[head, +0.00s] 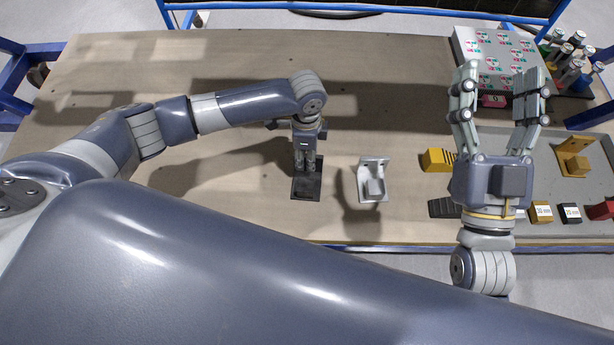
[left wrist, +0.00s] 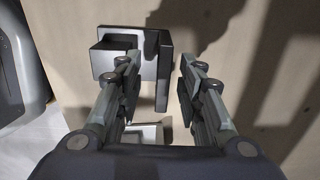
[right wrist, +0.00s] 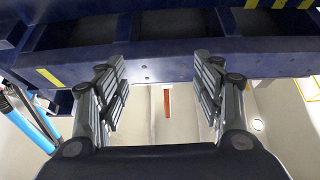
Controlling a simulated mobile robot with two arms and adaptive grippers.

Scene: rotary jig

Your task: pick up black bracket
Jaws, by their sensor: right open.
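The black bracket (head: 306,188) lies on the table near its front edge, below my left gripper (head: 307,158), which partly hides it. In the left wrist view the black bracket (left wrist: 163,85) has an upright plate and a block on one side. There my left gripper (left wrist: 158,68) is open, its fingers apart on either side of part of the bracket, with a visible gap. I cannot tell whether a finger touches it. My right gripper (head: 500,78) is open and empty, fingers pointing up, above the right part of the table; its open fingers also show in the right wrist view (right wrist: 160,62).
A light grey bracket (head: 373,182) stands just right of the black one. A patterned box (head: 497,50) is at the back right. The table's back middle is clear.

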